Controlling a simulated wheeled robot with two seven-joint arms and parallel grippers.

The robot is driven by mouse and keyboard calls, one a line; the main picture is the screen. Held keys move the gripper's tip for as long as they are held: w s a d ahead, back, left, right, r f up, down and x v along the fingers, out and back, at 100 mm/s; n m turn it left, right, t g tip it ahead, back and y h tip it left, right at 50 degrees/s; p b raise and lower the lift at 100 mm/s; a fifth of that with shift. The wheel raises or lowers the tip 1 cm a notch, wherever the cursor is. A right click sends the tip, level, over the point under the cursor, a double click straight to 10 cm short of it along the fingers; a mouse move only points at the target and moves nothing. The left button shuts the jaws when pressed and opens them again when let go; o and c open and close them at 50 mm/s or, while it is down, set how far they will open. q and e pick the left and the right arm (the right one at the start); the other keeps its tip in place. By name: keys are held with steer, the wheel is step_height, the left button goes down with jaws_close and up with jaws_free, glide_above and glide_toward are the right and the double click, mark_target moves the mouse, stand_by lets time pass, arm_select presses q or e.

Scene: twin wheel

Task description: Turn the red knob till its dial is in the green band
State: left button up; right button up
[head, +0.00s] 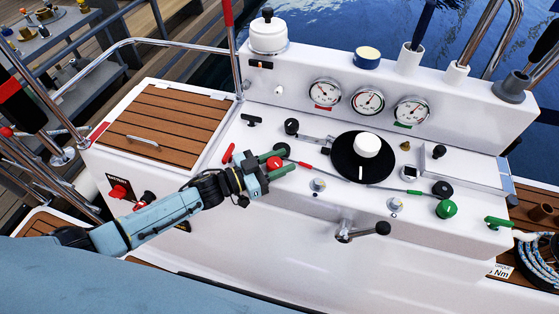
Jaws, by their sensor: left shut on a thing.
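The red knob (274,164) sits on the white console's sloping top, left of a black disc. My left gripper (275,162) has its two green fingers on either side of the knob, shut on it. Part of the knob is hidden by the fingers. The leftmost round dial (323,92) on the raised back panel has a red tag (323,107) under it. Its needle and coloured bands are too small to read surely. My right gripper is not in view.
A black disc with a white hub (367,145) stands right of my gripper. A middle dial (368,101) and a green-tagged dial (411,111) share the panel. A green knob (446,208) and a crank handle (382,228) lie to the right. A wooden hatch (165,122) is at left.

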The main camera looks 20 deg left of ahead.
arm_select(q)
steer(key=shift+r, duration=0.1)
steer(key=o, duration=1)
steer(key=shift+s+a, duration=0.15)
steer(key=shift+a, duration=0.05)
steer(key=p+v, duration=0.1)
steer(key=v, duration=1.2)
steer(key=shift+p, duration=0.4)
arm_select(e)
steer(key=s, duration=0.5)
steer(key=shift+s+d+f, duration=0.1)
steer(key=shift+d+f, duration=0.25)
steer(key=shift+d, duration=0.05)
arm_select(q)
steer(key=shift+d, duration=0.1)
